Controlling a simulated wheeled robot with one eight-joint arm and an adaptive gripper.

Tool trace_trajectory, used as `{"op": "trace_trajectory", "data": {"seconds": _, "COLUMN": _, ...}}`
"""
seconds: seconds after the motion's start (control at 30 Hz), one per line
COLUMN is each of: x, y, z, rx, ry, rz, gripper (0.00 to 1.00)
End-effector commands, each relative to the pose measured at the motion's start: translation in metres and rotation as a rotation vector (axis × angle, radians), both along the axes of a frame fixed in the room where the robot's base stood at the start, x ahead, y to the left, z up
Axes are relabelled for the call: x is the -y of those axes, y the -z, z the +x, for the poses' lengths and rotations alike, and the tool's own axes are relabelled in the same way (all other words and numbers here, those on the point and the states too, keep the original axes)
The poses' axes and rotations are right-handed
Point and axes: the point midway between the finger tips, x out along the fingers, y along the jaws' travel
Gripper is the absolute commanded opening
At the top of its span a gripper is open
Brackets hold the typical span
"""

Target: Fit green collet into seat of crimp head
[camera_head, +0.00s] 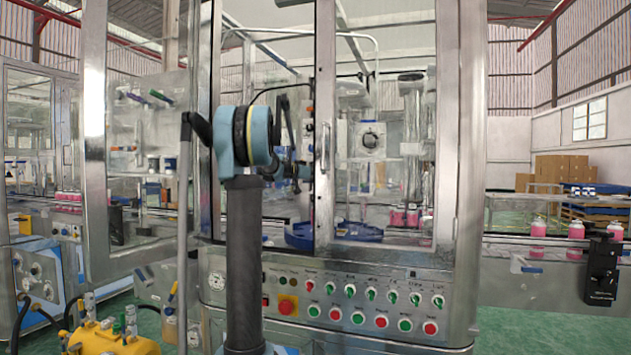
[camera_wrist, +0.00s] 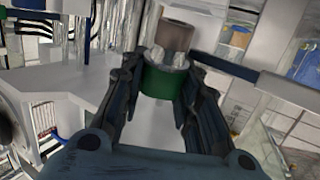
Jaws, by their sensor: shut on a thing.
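The green collet (camera_wrist: 163,84) is between the fingers of my gripper (camera_wrist: 160,78) in the wrist view. The gripper is shut on its sides. A brown-grey cylinder (camera_wrist: 175,36), which looks like the crimp head, stands just beyond the collet's upper end, in line with it or nearly so. Silvery pieces show where the two meet. I cannot tell whether they belong to the collet or the head, or whether the collet is inside the seat. In the head view my arm reaches into the machine, and its own links hide the gripper and collet.
A pale plate (camera_wrist: 70,88) lies on the left. In the head view, the machine's door frame (camera_head: 325,130) stands beside my arm, the control panel (camera_head: 350,300) is below, and a blue round part (camera_head: 357,231) is inside.

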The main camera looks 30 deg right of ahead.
Motion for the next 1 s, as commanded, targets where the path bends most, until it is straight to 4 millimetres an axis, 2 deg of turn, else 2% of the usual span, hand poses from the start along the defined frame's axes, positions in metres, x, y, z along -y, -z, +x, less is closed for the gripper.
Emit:
{"op": "trace_trajectory", "data": {"seconds": 0.07, "x": 0.002, "y": -0.006, "z": 0.005, "rx": 0.002, "ry": -0.007, "rz": -0.006, "gripper": 0.00}}
{"op": "trace_trajectory", "data": {"seconds": 0.6, "x": -0.001, "y": -0.022, "z": 0.003, "rx": 0.001, "ry": -0.006, "rz": -0.002, "gripper": 0.00}}
{"op": "trace_trajectory", "data": {"seconds": 1.0, "x": -0.002, "y": -0.023, "z": 0.002, "rx": 0.002, "ry": -0.008, "rz": -0.003, "gripper": 0.00}}
